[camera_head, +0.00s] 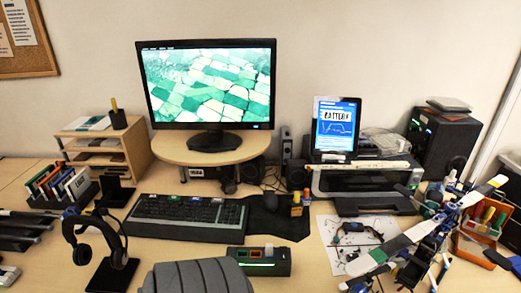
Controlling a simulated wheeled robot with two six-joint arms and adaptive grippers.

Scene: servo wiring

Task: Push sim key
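A small dark key box (280,268) sits at the front edge of the desk, below the keyboard. Its top carries a few coloured keys: a reddish one (241,253), a green one (255,252) and a pale one (269,250). A green-lit strip runs along its front. Labels on the keys are too small to read, so I cannot tell which is the sim key. I cannot make out either of my grippers in the head view.
A grey ribbed object (196,277) stands just left of the box. The keyboard (187,217) and dark mat (280,222) lie behind it. A headset on a stand (117,270) is left. A propellered model (400,245) fills the right.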

